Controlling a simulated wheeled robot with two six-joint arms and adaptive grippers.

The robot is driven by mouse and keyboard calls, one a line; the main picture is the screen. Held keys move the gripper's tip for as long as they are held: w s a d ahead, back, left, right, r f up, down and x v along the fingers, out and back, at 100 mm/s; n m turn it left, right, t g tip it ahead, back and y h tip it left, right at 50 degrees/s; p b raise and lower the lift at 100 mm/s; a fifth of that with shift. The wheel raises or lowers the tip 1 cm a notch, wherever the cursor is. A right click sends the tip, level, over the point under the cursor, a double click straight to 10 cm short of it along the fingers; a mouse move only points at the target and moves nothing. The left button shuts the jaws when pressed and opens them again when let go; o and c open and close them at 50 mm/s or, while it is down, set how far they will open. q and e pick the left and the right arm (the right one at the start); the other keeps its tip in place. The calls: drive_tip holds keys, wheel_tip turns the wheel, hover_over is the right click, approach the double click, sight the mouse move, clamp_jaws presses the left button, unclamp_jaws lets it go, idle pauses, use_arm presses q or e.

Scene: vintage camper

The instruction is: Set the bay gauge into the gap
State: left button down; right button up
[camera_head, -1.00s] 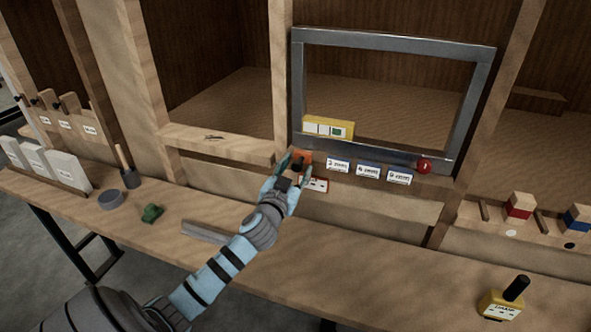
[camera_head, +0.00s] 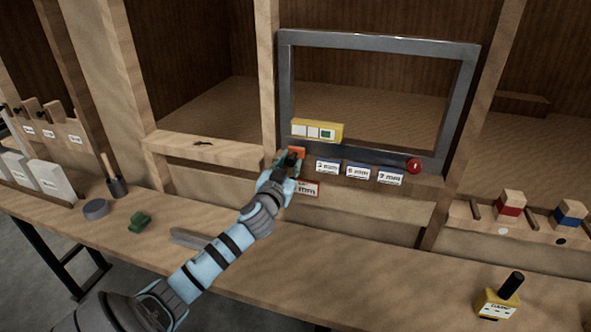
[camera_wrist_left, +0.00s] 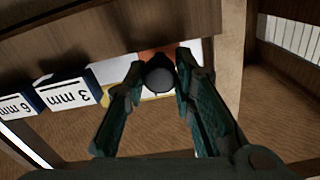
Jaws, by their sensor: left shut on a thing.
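My left gripper (camera_head: 283,165) is at the lower left corner of a grey metal frame (camera_head: 463,95). It is shut on the dark round knob (camera_wrist_left: 160,76) of a small orange piece (camera_head: 297,152), which I take to be the bay gauge. The fingers are on either side of the knob in the left wrist view, and orange shows behind it. The orange piece is close under the frame's lower edge; I cannot tell whether it touches. The gap's exact outline is hidden by the gripper and the piece. My right gripper is not in view.
A yellow bar (camera_head: 317,131) with white and green windows sits at the frame's lower left. Blue-edged millimetre cards (camera_head: 358,170) and a red ball (camera_head: 414,166) line its lower edge. A yellow block with black handle (camera_head: 498,300) stands on the bench at right.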

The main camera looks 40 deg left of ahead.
use_arm(q)
drive_tip(key=c, duration=1.5)
unclamp_jaws()
drive_tip(key=shift+w+r, duration=0.1)
drive_tip(key=shift+r, duration=0.05)
drive_tip(key=shift+o, duration=0.8)
drive_tip(key=shift+a, duration=0.1)
drive_tip(key=v, duration=1.2)
